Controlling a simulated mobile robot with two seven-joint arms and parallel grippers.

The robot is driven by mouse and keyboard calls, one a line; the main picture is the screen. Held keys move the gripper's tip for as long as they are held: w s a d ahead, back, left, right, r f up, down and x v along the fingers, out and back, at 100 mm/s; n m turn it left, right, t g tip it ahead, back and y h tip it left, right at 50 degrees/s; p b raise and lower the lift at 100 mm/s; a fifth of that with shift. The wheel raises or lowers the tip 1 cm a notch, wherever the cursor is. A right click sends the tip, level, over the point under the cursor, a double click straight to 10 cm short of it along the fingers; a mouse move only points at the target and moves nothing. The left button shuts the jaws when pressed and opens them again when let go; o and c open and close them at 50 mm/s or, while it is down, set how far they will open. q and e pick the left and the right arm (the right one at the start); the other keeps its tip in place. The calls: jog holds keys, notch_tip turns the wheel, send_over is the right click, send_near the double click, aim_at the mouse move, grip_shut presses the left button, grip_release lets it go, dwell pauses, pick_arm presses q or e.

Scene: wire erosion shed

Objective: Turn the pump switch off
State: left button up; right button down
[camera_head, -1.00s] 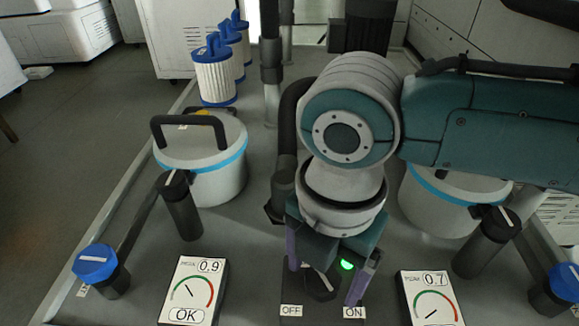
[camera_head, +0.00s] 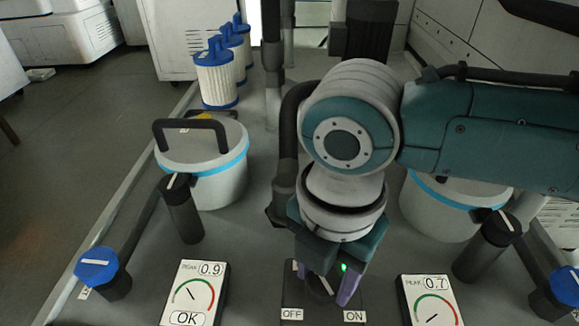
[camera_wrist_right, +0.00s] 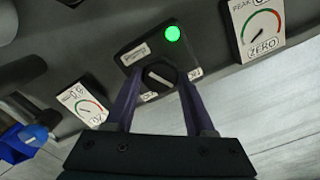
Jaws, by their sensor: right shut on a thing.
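The pump switch is a dark round knob (camera_head: 320,287) with a pale pointer line, on a dark plate (camera_wrist_right: 132,45) with an OFF label (camera_head: 292,314) at left and an ON label (camera_head: 354,316) at right. A green lamp (camera_head: 344,267) on the plate is lit; it is also bright in the wrist view (camera_wrist_right: 172,33). My right gripper (camera_head: 323,287) points down with its purple fingers shut on the knob, one on each side. The knob (camera_wrist_right: 160,76) shows between the fingertips in the wrist view, its pale line slanting toward lower right. My left gripper is not in view.
A gauge (camera_head: 194,292) reading 0.9 with OK stands left of the switch, and one reading 0.7 (camera_head: 429,300) stands right. Black posts (camera_head: 182,210) and (camera_head: 488,245), blue-topped valves (camera_head: 97,264) and lidded buckets (camera_head: 215,170) flank the area. Blue-and-white filters (camera_head: 214,80) stand behind.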

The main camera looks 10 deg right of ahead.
jog(key=shift+r+m+p, duration=0.25)
jog(key=shift+m+p, duration=0.95)
jog(key=shift+p, duration=0.05)
jog(key=m+p, duration=0.2)
jog(key=shift+m, duration=0.4)
jog(key=m+p, duration=0.2)
jog(key=m, duration=0.1)
jog(key=shift+f, duration=0.1)
jog(key=shift+m+p, duration=0.55)
jog(key=shift+m, duration=1.05)
jog(key=shift+f, duration=0.1)
jog(key=shift+m, duration=0.3)
jog(key=shift+c, duration=1.3)
grip_release()
